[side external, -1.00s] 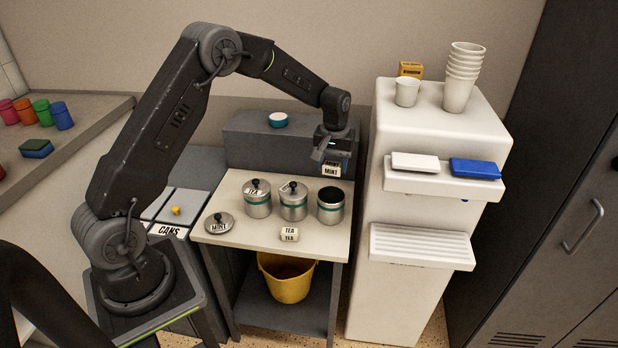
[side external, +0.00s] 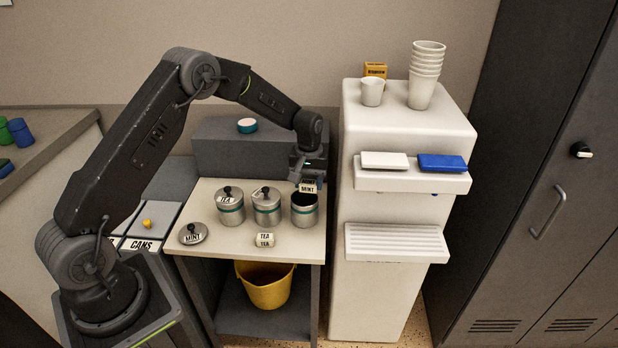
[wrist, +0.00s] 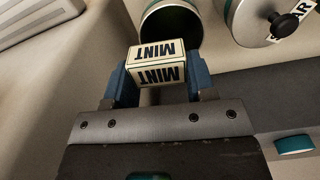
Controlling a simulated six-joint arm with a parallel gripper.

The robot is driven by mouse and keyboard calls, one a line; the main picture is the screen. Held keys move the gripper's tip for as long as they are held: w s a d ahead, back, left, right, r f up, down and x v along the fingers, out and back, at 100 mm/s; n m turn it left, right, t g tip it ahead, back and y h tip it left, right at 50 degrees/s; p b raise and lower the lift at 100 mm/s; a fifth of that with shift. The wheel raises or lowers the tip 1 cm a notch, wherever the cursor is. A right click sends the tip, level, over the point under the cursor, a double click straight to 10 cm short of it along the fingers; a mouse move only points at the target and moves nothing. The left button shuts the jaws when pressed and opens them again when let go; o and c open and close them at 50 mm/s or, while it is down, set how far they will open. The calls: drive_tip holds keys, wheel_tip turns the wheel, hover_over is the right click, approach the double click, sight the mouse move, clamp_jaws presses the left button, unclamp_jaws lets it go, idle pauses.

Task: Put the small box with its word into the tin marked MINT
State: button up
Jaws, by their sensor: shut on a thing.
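My gripper (side external: 309,180) is shut on a small cream box marked MINT (side external: 308,188). In the wrist view the MINT box (wrist: 156,63) sits between the two blue fingers. The box is over the rim of the open tin (side external: 304,213), the rightmost of three tins on the table. The tin's dark mouth also shows in the wrist view (wrist: 172,27), just beyond the box. A lid marked MINT (side external: 193,234) lies on the table at the left. No word on the open tin can be read.
A lidded tin marked TEA (side external: 229,207) and another lidded tin (side external: 266,207) stand left of the open tin. A TEA box (side external: 265,240) lies in front. The white water dispenser (side external: 385,270) rises close on the right. A yellow bucket (side external: 264,287) is below.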

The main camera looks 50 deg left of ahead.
sight(309, 180)
drive_tip(key=o, duration=1)
wheel_tip(309, 180, up, 14)
drive_tip(key=shift+f, duration=0.1)
